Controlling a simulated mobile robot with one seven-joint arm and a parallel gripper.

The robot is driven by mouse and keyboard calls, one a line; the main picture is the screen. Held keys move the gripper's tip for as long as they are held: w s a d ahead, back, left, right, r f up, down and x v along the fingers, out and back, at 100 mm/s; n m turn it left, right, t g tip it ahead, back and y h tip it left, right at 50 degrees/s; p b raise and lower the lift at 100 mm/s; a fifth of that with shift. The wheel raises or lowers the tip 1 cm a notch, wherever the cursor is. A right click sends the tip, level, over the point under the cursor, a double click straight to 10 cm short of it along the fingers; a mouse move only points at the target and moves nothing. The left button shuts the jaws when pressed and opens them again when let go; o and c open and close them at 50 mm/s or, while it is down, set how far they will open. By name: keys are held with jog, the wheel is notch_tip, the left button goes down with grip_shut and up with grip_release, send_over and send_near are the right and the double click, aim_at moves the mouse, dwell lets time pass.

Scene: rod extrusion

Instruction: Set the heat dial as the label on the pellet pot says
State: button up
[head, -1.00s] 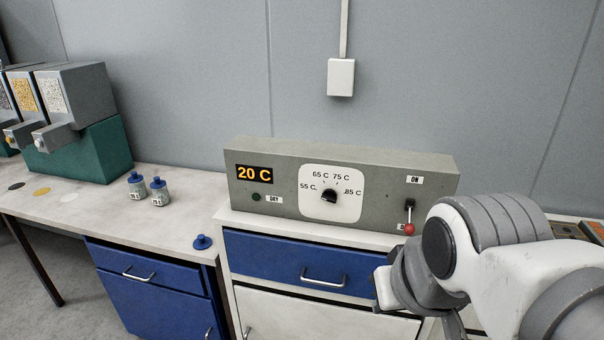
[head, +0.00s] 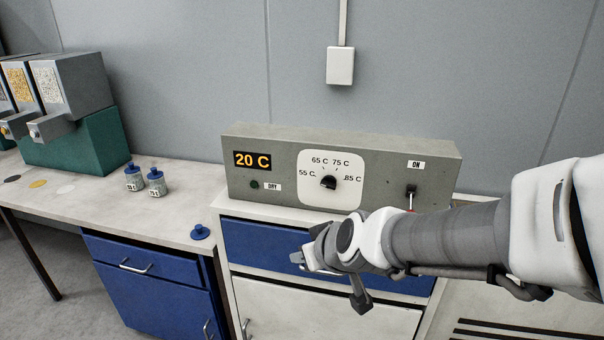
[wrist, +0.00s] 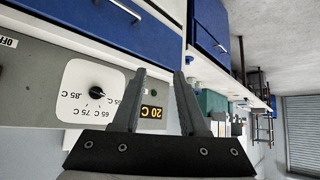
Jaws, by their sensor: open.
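The heat dial (head: 328,183) is a black knob on a white plate marked 55, 65, 75 and 85 C, on the front of a grey control box (head: 285,205). It shows upside down in the wrist view (wrist: 97,92), left of my gripper (wrist: 160,76). My gripper is open and empty, apart from the dial; in the head view it hangs below and in front of the box. Which mark the dial points to is hard to tell. Two small pots with blue lids, a left one (head: 134,181) and a right one (head: 156,186), stand on the bench; their labels are too small to read surely.
The display (head: 252,160) reads 20 C. A lever (head: 411,192) under an ON label is partly hidden by my arm. A loose blue lid (head: 200,232) lies at the bench edge. Hoppers (head: 70,85) stand at the left. Blue drawers with handles lie below.

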jog(key=w+f+n+t+h+b, duration=0.2)
jog(key=w+f+n+t+h, duration=0.15)
jog(key=w+f, duration=0.3)
jog(key=n+t+h+b, duration=0.2)
jog(key=n+t+h, duration=0.2)
jog(key=t+h, duration=0.1)
send_near(328, 187)
jog(key=b+x, duration=0.4)
jog(key=x, duration=0.4)
jog(key=shift+w, duration=0.2)
grip_shut()
